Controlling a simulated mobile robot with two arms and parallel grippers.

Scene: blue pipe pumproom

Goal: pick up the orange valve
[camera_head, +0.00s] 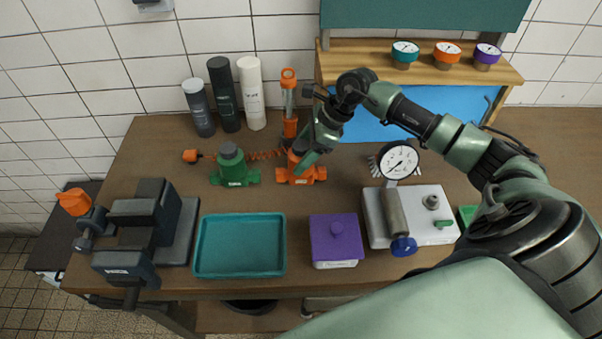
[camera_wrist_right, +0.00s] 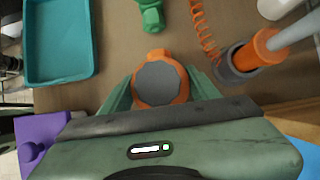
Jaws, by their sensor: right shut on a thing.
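The orange valve (camera_head: 301,173) stands on the bench, right of the green valve (camera_head: 233,168). My right gripper (camera_head: 304,160) reaches down over it from the right and is shut on it. In the right wrist view the orange valve (camera_wrist_right: 160,82), with its dark grey round top, sits between the two green fingers of my right gripper (camera_wrist_right: 162,92). Whether its base touches the bench is hard to tell. The green valve also shows at the top of the right wrist view (camera_wrist_right: 152,14). My left gripper is out of view.
An orange pump-like cylinder (camera_head: 289,105) with a coiled orange cord stands just behind the orange valve. A teal tray (camera_head: 240,271) and a purple box (camera_head: 336,241) lie in front. A gauge unit (camera_head: 430,213) stands right, a dark vise (camera_head: 140,225) left. Bottles (camera_head: 250,93) stand behind.

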